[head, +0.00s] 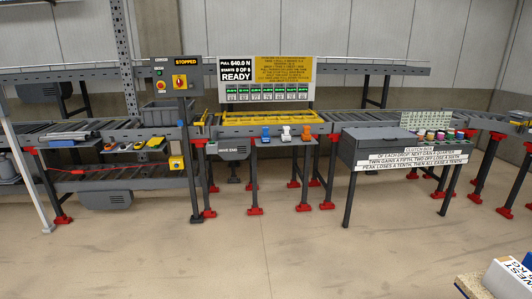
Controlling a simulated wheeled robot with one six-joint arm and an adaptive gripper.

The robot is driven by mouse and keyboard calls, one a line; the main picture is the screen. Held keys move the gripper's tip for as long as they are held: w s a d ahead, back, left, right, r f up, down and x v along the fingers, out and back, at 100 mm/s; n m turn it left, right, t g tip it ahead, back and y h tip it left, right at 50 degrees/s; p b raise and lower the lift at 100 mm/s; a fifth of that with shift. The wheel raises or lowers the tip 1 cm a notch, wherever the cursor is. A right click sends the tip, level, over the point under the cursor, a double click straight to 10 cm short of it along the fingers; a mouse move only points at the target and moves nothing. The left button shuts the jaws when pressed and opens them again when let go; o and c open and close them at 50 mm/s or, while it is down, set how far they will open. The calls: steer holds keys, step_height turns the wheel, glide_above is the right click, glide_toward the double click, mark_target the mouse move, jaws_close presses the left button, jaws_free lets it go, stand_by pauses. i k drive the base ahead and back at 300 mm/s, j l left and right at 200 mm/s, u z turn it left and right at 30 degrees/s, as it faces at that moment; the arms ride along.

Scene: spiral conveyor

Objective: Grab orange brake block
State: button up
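A small orange block (306,132), which looks like the orange brake block, sits on a narrow shelf in front of the conveyor, near the middle of the head view. It is the rightmost of three similar blocks in a row. A white block (286,132) is to its left and a blue block (265,132) is further left. They stand apart from each other. The orange block is small, so its fine shape is hard to tell. My gripper is not in view.
A conveyor with yellow rails (262,117) runs behind the blocks. A post with a control panel (180,83) stands to the left. A white box (508,277) is at bottom right. The front floor is clear.

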mark_target(305, 137)
steer(key=i, duration=3.4)
steer(key=i+u, duration=0.3)
steer(key=i+l+u, duration=0.25)
steer(key=i, duration=0.2)
